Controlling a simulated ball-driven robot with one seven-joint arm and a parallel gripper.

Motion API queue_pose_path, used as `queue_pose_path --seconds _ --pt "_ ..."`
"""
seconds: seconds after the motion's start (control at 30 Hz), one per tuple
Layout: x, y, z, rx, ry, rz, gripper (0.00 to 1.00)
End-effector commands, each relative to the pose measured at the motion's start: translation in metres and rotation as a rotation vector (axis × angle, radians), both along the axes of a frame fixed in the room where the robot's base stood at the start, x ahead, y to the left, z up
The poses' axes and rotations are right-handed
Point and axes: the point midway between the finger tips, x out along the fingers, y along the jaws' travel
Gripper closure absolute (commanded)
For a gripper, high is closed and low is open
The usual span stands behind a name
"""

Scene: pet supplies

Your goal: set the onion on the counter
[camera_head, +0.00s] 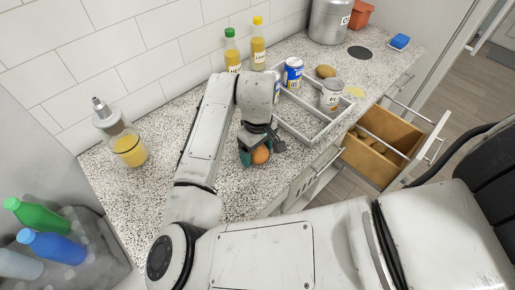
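My gripper (261,153) points down over the front part of the speckled counter (232,207). A round orange-brown onion (261,156) sits between its fingers, and the gripper appears shut on it. The gripper hides the onion's upper part. I cannot tell whether the onion's underside touches the counter.
A white divided tray (307,138) with cans (293,72) and a brown oval item (325,71) lies to the right. An open wooden drawer (372,159) juts out at the front right. A dispenser (129,149) and two bottles (258,45) stand near the wall.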

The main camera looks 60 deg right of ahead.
Motion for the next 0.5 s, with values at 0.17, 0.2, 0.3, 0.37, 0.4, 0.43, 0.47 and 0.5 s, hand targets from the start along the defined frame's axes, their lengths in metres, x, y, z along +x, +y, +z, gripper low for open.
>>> queue_pose_path --seconds 0.17,0.2,0.3,0.37,0.4,0.43,0.47,0.5 --pt "0.0 0.0 0.0 0.0 0.0 0.0 0.1" --pt "0.0 0.0 0.0 0.0 0.0 0.0 0.1" --pt "0.0 0.0 0.001 0.0 0.0 0.0 0.1" --pt "0.0 0.0 0.003 0.0 0.0 -0.001 0.1" --pt "0.0 0.0 0.005 -0.001 0.0 -0.001 0.1" --pt "0.0 -0.001 0.007 -0.001 0.0 -0.001 0.1" --pt "0.0 -0.001 0.01 -0.002 0.0 -0.002 0.1" --pt "0.0 -0.001 0.015 -0.002 0.0 -0.001 0.1"
